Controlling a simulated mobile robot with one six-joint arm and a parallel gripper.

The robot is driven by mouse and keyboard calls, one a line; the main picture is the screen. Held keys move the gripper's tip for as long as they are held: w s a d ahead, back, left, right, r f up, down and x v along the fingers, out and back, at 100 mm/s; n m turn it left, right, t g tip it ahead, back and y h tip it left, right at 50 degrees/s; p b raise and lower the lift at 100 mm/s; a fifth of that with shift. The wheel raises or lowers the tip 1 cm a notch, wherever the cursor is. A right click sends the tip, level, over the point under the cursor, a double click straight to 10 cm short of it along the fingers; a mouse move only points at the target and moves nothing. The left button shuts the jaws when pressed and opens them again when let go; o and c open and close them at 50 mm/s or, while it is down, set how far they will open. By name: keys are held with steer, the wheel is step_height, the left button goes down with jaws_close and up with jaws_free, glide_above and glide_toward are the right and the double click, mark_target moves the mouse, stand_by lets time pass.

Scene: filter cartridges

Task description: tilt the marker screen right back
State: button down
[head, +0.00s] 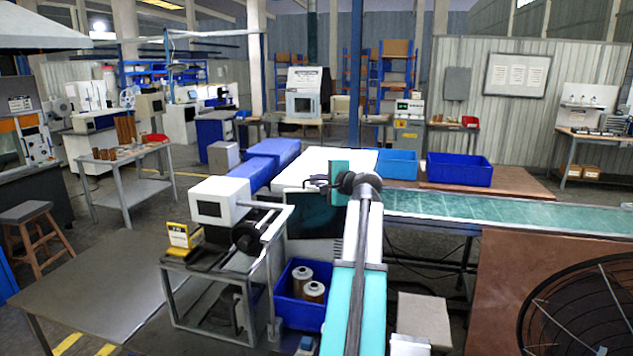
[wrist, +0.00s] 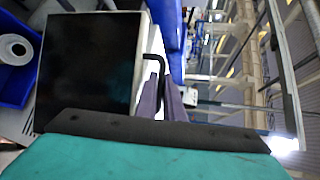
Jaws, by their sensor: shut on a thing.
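The marker screen (head: 314,216) is a dark flat panel in front of the pale machine top, partly hidden by my arm in the head view. It fills the left half of the wrist view as a black panel (wrist: 88,62). A black bent handle (wrist: 154,60) stands at its right edge in that view. My gripper (head: 314,184) is at the top of the screen. In the wrist view its two fingers (wrist: 161,88) are closed around the lower part of the handle. The exact contact is small and partly dark.
A blue bin (head: 285,307) with filter cartridges (head: 303,278) stands below the screen. A small white printer-like machine (head: 220,203) on a metal cart is to the left. A green conveyor (head: 500,212) runs right, with blue bins (head: 459,170) behind it. A round black guard (head: 585,310) is front right.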

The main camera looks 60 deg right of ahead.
steer(key=shift+w+d+f+b, duration=0.3)
steer(key=shift+w+d+b, duration=0.15)
steer(key=shift+d, duration=0.15)
steer(key=shift+w+d+f+b, duration=0.25)
steer(key=shift+w+d+b, duration=0.2)
steer(key=shift+d, duration=0.2)
steer(key=shift+w+d+f+b, duration=0.35)
steer(key=shift+w+d, duration=0.1)
steer(key=shift+d, duration=0.15)
steer(key=c, duration=2.2)
jaws_free()
steer(key=shift+s+a, duration=0.1)
steer(key=shift+s, duration=0.05)
steer(key=b+v, duration=0.3)
steer(key=v, duration=1)
steer(key=shift+s+a+r+b, duration=0.1)
steer(key=shift+s+r+b, duration=0.1)
steer(key=shift+s+b, duration=0.1)
